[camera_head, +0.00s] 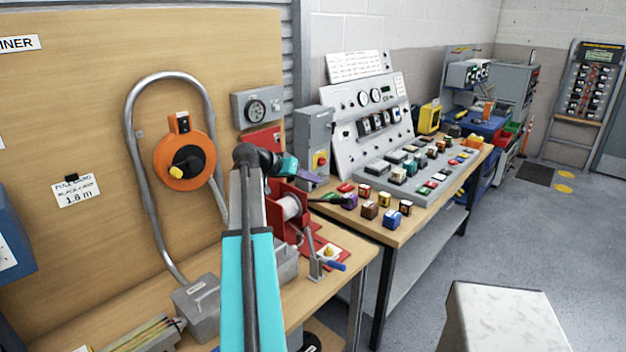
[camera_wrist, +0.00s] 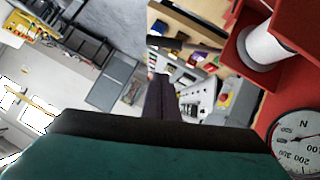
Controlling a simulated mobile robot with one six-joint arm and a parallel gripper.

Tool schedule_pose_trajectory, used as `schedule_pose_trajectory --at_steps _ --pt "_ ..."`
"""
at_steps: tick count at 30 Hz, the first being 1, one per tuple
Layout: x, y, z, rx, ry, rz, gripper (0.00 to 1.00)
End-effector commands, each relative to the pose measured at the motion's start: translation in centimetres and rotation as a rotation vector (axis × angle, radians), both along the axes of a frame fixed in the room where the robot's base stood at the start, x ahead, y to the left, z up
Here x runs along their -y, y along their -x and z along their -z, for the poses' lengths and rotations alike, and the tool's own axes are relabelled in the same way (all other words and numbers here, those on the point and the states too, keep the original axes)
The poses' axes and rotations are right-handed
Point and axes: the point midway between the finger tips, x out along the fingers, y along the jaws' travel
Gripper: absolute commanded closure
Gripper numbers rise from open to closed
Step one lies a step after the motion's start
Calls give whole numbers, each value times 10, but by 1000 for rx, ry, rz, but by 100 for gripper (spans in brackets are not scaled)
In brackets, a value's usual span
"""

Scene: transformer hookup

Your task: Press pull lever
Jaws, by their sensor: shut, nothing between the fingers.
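The gripper's dark purple fingers (camera_wrist: 158,85) are shut and empty in the wrist view.
The red frame holds a white spool (camera_head: 290,207), also seen in the wrist view (camera_wrist: 268,45). A round gauge (camera_wrist: 293,140) is close at lower right there. A grey switch box (camera_head: 313,140) and a sloped control panel (camera_head: 368,110) stand behind. Several small coloured blocks lie on the bench.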

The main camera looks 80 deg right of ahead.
Motion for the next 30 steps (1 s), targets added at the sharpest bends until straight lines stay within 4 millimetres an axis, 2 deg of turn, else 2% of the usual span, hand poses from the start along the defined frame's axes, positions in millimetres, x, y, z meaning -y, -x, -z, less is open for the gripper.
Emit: schedule_pose_trajectory --at_steps 17,30 --pt "52 48 40 -1 -2 3 100" --pt "52 64 75 0 0 2 100"
